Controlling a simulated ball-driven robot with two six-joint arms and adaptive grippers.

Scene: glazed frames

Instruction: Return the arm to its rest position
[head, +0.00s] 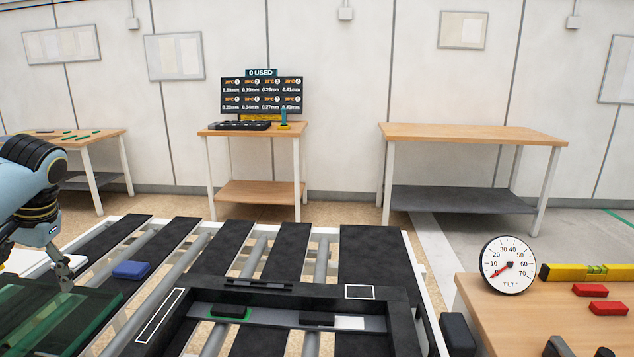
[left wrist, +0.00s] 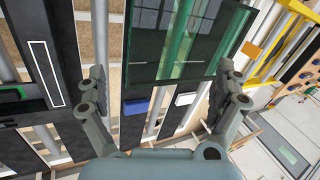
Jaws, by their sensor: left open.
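My left gripper (head: 66,276) is at the left of the head view, with its fingers pointing down near a green-tinted glass pane (head: 60,312). In the left wrist view the gripper (left wrist: 163,72) is open, its two fingers wide apart. The pane (left wrist: 165,45) shows beyond the fingertips there, and the right fingertip overlaps its edge in the picture. I cannot tell whether they touch. A blue block (head: 131,270) lies on a dark slat to the right of the gripper; it also shows in the left wrist view (left wrist: 135,107).
A black frame (head: 265,291) lies on the slatted roller table in front. A wooden bench (head: 470,310) at right carries a tilt dial (head: 508,265), a yellow level (head: 590,272) and red blocks (head: 590,290). Further tables and a display (head: 262,95) stand by the wall.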

